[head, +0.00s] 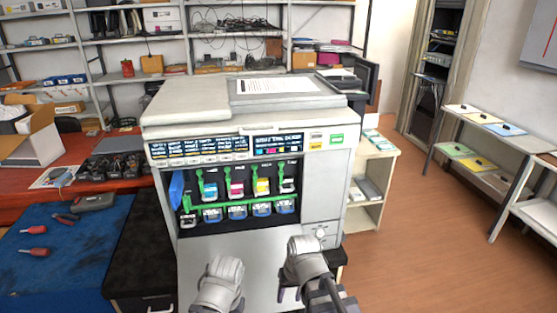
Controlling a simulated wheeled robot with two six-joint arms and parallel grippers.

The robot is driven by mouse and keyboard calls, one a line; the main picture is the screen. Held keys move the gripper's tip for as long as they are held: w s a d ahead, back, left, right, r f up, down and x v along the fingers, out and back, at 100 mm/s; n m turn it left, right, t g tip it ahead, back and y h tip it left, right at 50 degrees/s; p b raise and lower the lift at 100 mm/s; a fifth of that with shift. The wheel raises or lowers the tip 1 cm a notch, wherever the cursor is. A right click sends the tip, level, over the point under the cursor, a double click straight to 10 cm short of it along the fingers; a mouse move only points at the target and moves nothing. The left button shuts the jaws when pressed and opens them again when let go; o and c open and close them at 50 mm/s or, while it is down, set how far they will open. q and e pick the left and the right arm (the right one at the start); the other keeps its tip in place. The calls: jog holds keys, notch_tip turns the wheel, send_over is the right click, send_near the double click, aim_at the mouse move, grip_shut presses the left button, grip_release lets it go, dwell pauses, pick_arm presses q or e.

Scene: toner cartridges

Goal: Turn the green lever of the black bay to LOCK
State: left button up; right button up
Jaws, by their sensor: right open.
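The printer (240,262) stands in the middle with its front open. Inside is a row of cartridges: cyan (211,192), magenta (237,188), yellow (262,186), and at the right end a dark and pale one (288,184), which looks like the black bay. Upright green levers stand beside the bays; the one by the right end bay (279,178) is small, and its exact setting cannot be read. My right gripper (303,250) is open and empty, below and in front of the bays. My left gripper (222,268) is low in front of the printer; its fingers are not clear.
A green bar (238,207) runs below the cartridges above several blue-fronted containers. A label strip (225,147) spans the top of the opening. A red table (85,185) and blue mat (60,250) with tools lie left. Wooden floor (430,240) is free at right.

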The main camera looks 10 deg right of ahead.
jog(key=shift+o, duration=0.9)
jog(key=w+a+r+m+t+y, duration=0.3)
jog(key=w+r+m+t+y, duration=0.1)
jog(key=w, duration=0.6)
notch_tip(320, 180, up, 2)
jog(key=shift+w+m+t, duration=0.35)
jog(key=shift+m+t, duration=0.05)
jog(key=shift+m, duration=0.3)
jog(key=m+t+h, duration=0.2)
jog(key=m+t, duration=0.9)
jog(key=m, duration=0.8)
send_near(283, 166)
jog(key=shift+y, duration=0.3)
jog(key=shift+x, duration=4.35)
jog(key=shift+d+f, duration=0.15)
jog(key=shift+c, duration=0.3)
